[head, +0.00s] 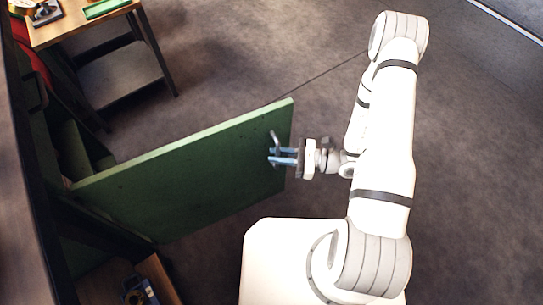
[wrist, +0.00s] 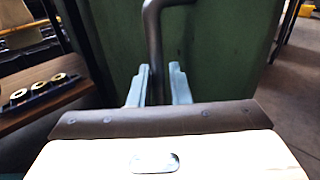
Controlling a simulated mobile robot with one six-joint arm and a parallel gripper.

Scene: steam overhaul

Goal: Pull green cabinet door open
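The green cabinet door (head: 195,175) stands swung far out from the dark cabinet at the left, and it fills the back of the wrist view (wrist: 225,50). Its grey bar handle (head: 274,137) is near the door's free edge. My gripper (head: 282,157) is at the handle, on the door's right-hand side. In the wrist view the handle (wrist: 152,35) runs down between my two fingers (wrist: 158,85), nearer the left one. The fingers stand apart, with a gap seen on the right of the bar. The handle's lower end is hidden.
The cabinet's inside (head: 75,150) shows left of the door. A wooden-topped table (head: 75,28) with a green tray (head: 105,8) stands at upper left. A low wooden surface with small parts (head: 140,290) is at lower left. Open floor lies beyond the door.

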